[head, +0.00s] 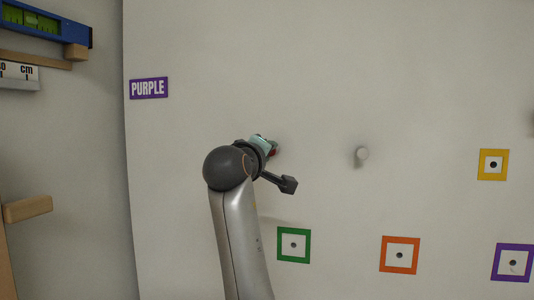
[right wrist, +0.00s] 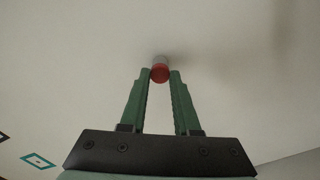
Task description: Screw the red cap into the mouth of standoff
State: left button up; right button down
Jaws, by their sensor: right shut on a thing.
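The red cap (right wrist: 160,75) is between the tips of the two green fingers of my right gripper (right wrist: 160,80) in the right wrist view. The gripper is shut on it. A pale grey round standoff (right wrist: 161,59) shows directly behind the cap, in line with it; I cannot tell how deep the cap sits in its mouth. My left gripper is not in view.
Another pale grey standoff (head: 362,153) sticks out of the wall (head: 330,60) to the right. Green (head: 280,246), orange (head: 400,240), purple (head: 513,245) and yellow (head: 493,151) frames and a PURPLE sign (head: 149,88) are on the wall. A wooden block (head: 28,208) projects at left.

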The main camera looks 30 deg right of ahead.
jog(key=m, duration=0.5)
jog(key=m, duration=0.5)
jog(key=c, duration=0.9)
grip_release()
jog(key=shift+d, duration=0.1)
